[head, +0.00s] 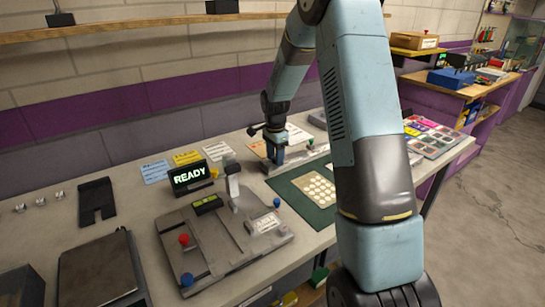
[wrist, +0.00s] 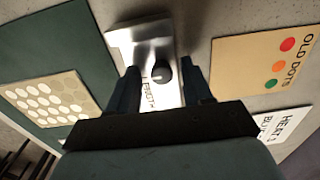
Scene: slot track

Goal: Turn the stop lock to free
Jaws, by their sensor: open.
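My gripper (wrist: 161,76) is open in the wrist view. Its two dark fingers stand on either side of a small dark round knob (wrist: 159,70) on a pale metal plate (wrist: 140,36), with gaps visible. In the head view my gripper (head: 275,154) points down at the grey metal bar (head: 300,160) behind the green mat. The grey slotted track board (head: 207,238) lies nearer, with red and blue knobs and an upright grey post. I cannot tell which part is the stop lock.
A black display (head: 189,178) reading READY stands behind the board. The green mat (head: 290,189) carries a sheet of pale dots. A yellow card (wrist: 254,66) marked OLD DOTS lies right of the plate in the wrist view. A dark flat scale (head: 98,268) stands front left.

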